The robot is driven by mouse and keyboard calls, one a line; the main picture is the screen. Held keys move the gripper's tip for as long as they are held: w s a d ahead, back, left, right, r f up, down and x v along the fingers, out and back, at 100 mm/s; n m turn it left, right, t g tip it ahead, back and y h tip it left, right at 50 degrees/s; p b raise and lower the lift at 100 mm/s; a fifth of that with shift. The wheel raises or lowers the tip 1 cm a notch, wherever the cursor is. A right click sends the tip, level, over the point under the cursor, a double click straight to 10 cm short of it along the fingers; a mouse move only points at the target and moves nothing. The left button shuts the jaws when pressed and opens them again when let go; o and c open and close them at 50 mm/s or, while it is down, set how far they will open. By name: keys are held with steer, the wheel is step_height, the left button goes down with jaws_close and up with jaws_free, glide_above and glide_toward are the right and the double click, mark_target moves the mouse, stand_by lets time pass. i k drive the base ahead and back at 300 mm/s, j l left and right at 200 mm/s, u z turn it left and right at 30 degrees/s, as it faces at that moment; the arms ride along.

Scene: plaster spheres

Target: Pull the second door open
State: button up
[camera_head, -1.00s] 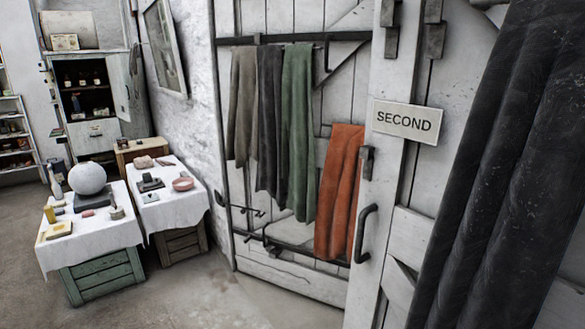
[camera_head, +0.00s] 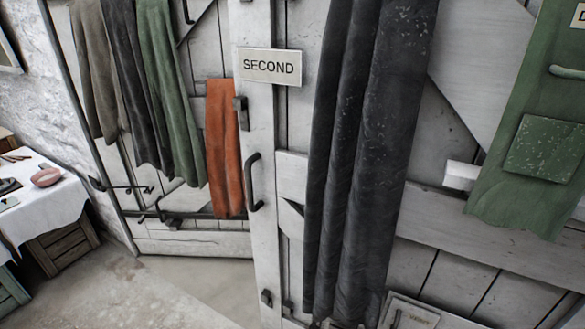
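A pale sign reading SECOND (camera_head: 270,67) is fixed near the top of a white wooden door (camera_head: 259,120). A dark curved pull handle (camera_head: 253,182) sits on the door's narrow upright board, below and left of the sign. Dark metal fittings show on this board above the handle and near its bottom. A long dark cloth (camera_head: 362,150) hangs over the planks to the right of the sign. I cannot tell from this view whether the door is fully closed. My gripper is not in view.
Left of the handle, grey, dark, green and orange cloths (camera_head: 221,150) hang on another white planked panel. A green apron-like cloth (camera_head: 530,120) hangs at right. A white-covered table (camera_head: 60,212) stands at far left. Bare floor (camera_head: 185,290) lies in the lower left.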

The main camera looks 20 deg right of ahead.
mark_target(368, 129)
steer(key=i+l+u, duration=0.1)
steer(key=i+u, duration=0.15)
steer(key=i, duration=0.2)
steer(key=i+l+u, duration=0.15)
steer(key=i+u, duration=0.15)
steer(key=i, duration=0.1)
